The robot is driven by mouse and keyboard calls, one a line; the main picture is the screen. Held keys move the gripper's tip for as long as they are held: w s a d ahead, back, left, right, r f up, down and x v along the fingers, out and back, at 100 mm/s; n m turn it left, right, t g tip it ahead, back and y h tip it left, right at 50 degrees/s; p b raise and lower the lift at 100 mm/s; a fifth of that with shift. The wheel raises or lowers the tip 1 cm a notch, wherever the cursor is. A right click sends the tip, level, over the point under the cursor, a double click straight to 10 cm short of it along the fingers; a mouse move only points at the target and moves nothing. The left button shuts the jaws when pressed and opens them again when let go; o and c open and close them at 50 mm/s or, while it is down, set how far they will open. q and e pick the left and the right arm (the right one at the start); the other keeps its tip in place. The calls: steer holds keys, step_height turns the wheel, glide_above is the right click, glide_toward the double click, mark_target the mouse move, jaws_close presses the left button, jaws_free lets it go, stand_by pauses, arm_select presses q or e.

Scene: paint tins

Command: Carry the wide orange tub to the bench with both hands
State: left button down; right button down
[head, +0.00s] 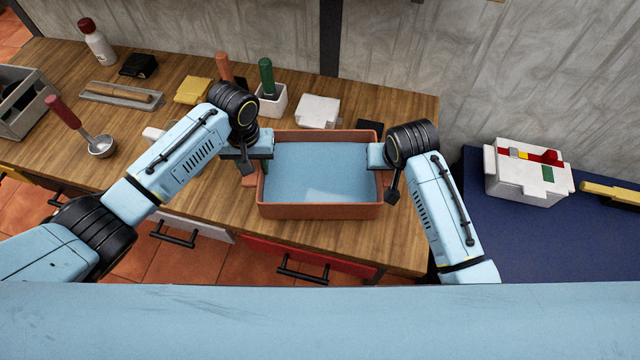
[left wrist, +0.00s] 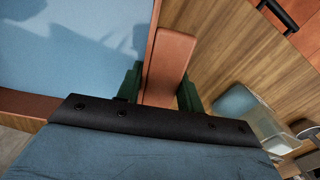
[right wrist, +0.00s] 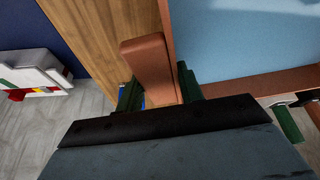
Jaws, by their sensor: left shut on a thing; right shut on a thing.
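The wide orange tub (head: 322,211) is at the middle of the head view, over the front part of the wooden counter. Its inside is light blue. My left gripper (head: 258,165) is at the tub's left end, and in the left wrist view its green fingers are shut around an orange handle (left wrist: 168,62). My right gripper (head: 385,168) is at the right end, and in the right wrist view its fingers are shut around the other handle (right wrist: 150,72). The tub looks about level. I cannot tell whether its underside touches the counter.
The wooden counter (head: 200,210) holds a ladle (head: 101,146), a yellow cloth (head: 194,90), a white holder (head: 272,101) and a white block (head: 318,111) behind the tub. A dark blue surface (head: 510,240) at right bears a white box (head: 527,180) and has free room in front.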

arm_select(q)
steer(key=shift+w+f, duration=0.1)
steer(key=shift+f, duration=0.1)
arm_select(e)
steer(key=shift+w+f, duration=0.1)
steer(key=shift+f, duration=0.05)
arm_select(q)
steer(key=c, duration=0.9)
jaws_free()
arm_select(e)
steer(key=c, duration=0.9)
jaws_free()
arm_select(q)
steer(key=shift+r, duration=0.15)
arm_select(e)
steer(key=shift+s, duration=0.2)
arm_select(q)
step_height(320, 180, up, 12)
arm_select(e)
steer(key=v, duration=1.2)
